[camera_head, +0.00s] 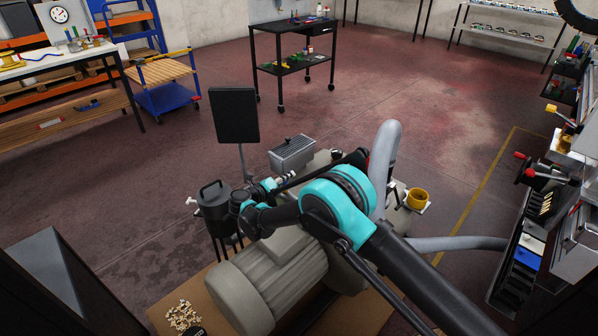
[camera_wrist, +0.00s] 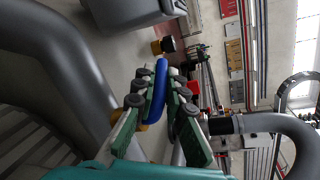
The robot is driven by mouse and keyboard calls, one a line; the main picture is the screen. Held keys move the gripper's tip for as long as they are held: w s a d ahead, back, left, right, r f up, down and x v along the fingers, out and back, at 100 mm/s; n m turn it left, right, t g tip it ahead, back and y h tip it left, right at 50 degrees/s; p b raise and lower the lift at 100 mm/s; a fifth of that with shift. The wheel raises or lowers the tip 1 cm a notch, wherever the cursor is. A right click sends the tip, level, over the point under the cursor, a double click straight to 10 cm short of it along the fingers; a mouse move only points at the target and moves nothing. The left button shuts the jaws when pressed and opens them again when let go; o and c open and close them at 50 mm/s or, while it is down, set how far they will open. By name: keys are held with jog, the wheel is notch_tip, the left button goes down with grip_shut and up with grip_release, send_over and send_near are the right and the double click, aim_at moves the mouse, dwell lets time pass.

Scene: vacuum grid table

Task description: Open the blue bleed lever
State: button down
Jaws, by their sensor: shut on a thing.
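The blue bleed lever (camera_wrist: 157,92) shows in the wrist view as a long, rounded blue bar. My gripper (camera_wrist: 162,80) has its green-and-white fingers with black rollers on both sides of the bar and is shut on it. The lever's lower end lies deep between the fingers, and its upper end sticks out a little beyond the fingertips. The lever's pivot is hidden from me. In the head view my turquoise and black arm reaches over the pump machine (camera_head: 264,281), and I cannot make out the lever there.
A thick grey hose (camera_head: 385,165) rises close beside my arm; another grey pipe (camera_head: 460,243) runs right. A yellow cup-like part (camera_head: 417,197), a dark canister (camera_head: 213,205) and a black panel on a post (camera_head: 234,115) stand around the machine.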

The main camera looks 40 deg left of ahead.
jog(key=shift+w+d+f+m+h, duration=0.1)
jog(key=shift+d+m+h, duration=0.1)
jog(key=shift+m+h, duration=0.25)
jog(key=shift+w+d+m+h, duration=0.15)
jog(key=shift+m+h, duration=0.1)
jog(key=shift+h, duration=0.4)
jog(key=shift+d, duration=0.1)
jog(key=c, duration=1.6)
grip_release()
jog(key=shift+o, duration=0.2)
jog(key=shift+s, duration=0.15)
jog(key=shift+s, duration=0.25)
jog(key=v, duration=1.1)
jog(key=shift+s, duration=0.1)
